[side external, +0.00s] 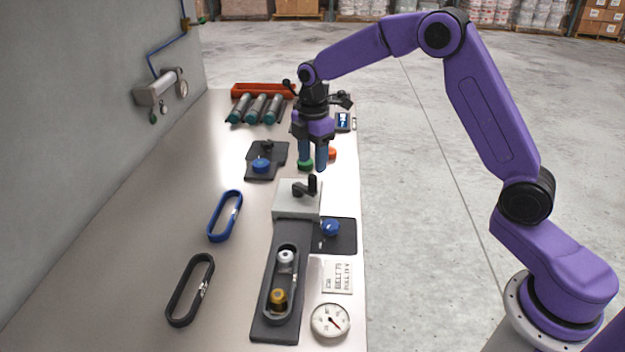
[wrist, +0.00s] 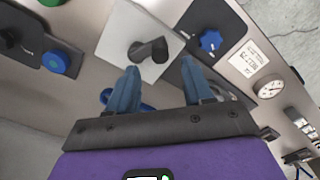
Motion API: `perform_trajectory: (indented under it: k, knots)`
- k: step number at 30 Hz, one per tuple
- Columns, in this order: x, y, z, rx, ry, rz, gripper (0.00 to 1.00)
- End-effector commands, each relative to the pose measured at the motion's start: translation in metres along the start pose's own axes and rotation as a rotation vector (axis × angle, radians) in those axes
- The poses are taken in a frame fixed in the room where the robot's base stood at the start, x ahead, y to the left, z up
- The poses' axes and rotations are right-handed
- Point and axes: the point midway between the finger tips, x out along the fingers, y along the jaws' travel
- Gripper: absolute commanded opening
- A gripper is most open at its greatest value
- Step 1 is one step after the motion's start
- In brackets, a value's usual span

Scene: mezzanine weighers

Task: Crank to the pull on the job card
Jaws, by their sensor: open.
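The crank (side external: 305,188) is a black arm with an upright knob on a light grey block (side external: 290,210). It also shows in the wrist view (wrist: 150,50). My gripper (side external: 313,166) is open and empty, pointing down above the bench just behind the crank, apart from it. In the wrist view its blue fingers (wrist: 160,68) appear on the near side of the crank. The white job card (side external: 338,277) lies right of the dark belt track (side external: 262,325); its pull figure is too small to read.
A black belt runs around a silver pulley (side external: 286,257) and a brass one (side external: 278,298). A blue knob (side external: 330,228) stands beside the track, another (side external: 261,165) farther back. Loose blue (side external: 211,228) and black (side external: 171,306) belts lie left. Rollers (side external: 257,108) lie behind.

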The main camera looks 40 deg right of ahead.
Motion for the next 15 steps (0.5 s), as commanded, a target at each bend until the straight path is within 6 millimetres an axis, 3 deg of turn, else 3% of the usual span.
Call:
perform_trajectory:
  k: [6,15]
  knots:
    - [0.040,-0.001,0.000,0.001,-0.001,-0.004,0.51]
    - [0.067,0.000,0.000,0.000,0.000,-0.001,0.51]
